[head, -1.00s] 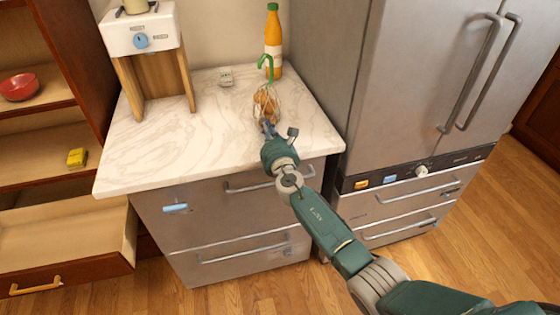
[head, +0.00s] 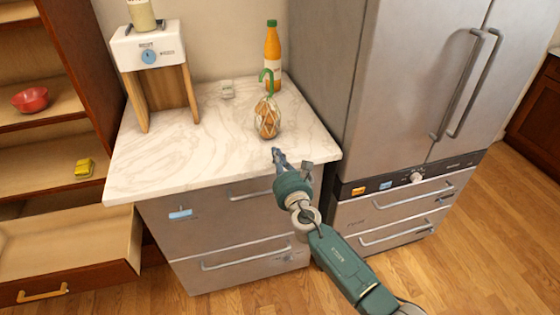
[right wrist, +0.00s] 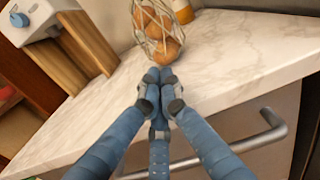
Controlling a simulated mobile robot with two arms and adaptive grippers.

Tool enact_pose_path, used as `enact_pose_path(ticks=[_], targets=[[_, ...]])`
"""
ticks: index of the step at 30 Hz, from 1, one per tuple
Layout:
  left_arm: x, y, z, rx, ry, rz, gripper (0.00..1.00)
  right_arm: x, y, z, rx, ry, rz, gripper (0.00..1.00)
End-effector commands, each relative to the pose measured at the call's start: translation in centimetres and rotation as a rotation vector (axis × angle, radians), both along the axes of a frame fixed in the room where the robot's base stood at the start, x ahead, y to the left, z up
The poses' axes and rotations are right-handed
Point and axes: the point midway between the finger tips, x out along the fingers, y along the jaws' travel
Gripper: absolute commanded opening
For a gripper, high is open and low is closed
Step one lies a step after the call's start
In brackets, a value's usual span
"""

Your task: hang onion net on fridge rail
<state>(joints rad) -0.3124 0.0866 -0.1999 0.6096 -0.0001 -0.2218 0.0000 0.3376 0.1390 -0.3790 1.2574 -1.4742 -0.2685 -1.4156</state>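The onion net (head: 268,119), a pale mesh with brown onions and a green hook on top, stands upright on the marble counter. Its lower part shows at the top of the right wrist view (right wrist: 160,30). My right gripper (head: 278,153) is at the counter's front edge, just in front of the net and apart from it in the head view. Its blue fingertips (right wrist: 159,74) are together, with nothing visible between them. The fridge (head: 415,80) stands to the right, with vertical door bars (head: 462,85) and horizontal drawer bars (head: 415,192). My left gripper is not in view.
An orange bottle (head: 272,58) stands behind the net, close to the fridge side. An open drawer (head: 70,255) juts out at the left.

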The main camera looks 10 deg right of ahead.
Motion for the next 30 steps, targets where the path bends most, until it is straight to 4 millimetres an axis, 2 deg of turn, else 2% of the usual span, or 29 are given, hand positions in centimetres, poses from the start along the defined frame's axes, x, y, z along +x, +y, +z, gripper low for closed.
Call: enact_pose_path(ticks=[3, 6, 16, 25, 28, 30], targets=[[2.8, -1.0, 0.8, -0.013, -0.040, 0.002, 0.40, -2.1, 0.0, 0.1, 0.001, 0.001, 0.002, 0.00], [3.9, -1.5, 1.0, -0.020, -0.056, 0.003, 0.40, -3.1, -0.1, 0.0, 0.000, 0.000, 0.001, 0.00], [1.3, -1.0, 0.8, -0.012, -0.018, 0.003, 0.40, -3.9, -0.1, 0.0, 0.001, 0.000, 0.001, 0.00], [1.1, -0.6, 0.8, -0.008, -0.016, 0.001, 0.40, -3.9, -0.1, -0.2, 0.005, 0.003, 0.001, 0.00], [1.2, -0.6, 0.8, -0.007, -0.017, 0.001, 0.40, -4.3, -0.5, -2.1, 0.057, 0.043, -0.007, 0.00], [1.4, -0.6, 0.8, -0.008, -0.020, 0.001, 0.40, -5.1, -1.0, -5.0, 0.144, 0.101, -0.024, 0.00]])
